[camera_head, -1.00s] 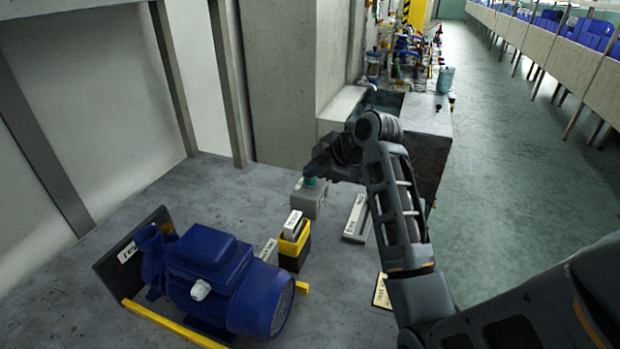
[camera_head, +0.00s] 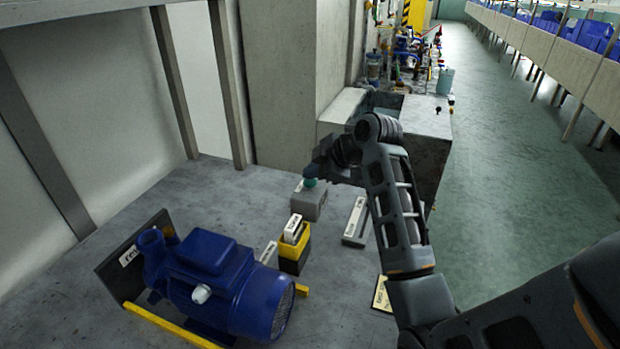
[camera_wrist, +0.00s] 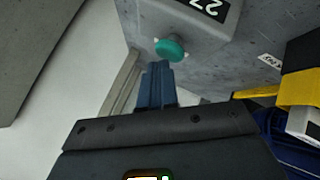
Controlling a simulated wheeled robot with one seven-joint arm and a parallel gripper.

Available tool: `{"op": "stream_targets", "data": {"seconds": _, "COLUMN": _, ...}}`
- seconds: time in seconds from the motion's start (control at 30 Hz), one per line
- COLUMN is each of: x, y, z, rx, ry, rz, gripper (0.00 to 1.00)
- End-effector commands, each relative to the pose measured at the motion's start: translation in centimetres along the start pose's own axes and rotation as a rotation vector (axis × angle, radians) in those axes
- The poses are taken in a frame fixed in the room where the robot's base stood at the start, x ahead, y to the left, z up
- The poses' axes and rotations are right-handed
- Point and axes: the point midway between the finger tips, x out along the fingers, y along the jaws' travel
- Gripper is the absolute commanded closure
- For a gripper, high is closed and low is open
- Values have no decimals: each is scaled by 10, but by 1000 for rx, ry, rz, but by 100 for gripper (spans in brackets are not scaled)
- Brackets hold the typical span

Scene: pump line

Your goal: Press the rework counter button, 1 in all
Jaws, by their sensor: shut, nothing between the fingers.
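The counter button is a round teal-green cap (camera_head: 309,183) on a grey box (camera_head: 308,204) standing on the grey bench. In the wrist view the green button (camera_wrist: 170,48) sticks out from the box (camera_wrist: 185,25), which carries a dark label with white characters. My gripper (camera_head: 316,170) is right at the button, partly covering it in the head view. In the wrist view the fingertips (camera_wrist: 158,68) are closed together with nothing between them, just short of the button's edge in the picture. I cannot tell whether they touch it.
A blue pump (camera_head: 225,285) lies at the bench's front left. A small yellow bin (camera_head: 294,250) with a white labelled piece stands between pump and button box. A grey labelled strip (camera_head: 355,222) lies right of the box. A wall is behind; the floor aisle is right.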

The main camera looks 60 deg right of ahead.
Motion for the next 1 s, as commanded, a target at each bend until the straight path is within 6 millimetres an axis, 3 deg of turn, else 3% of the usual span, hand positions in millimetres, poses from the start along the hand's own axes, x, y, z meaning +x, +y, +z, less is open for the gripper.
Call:
{"op": "stream_targets", "data": {"seconds": 0.57, "x": -9, "y": 7, "z": -7, "rx": -1, "ry": 1, "rz": 1, "gripper": 100}}
{"op": "stream_targets", "data": {"seconds": 1.0, "x": -35, "y": 26, "z": -26, "rx": -1, "ry": 1, "rz": 2, "gripper": 100}}
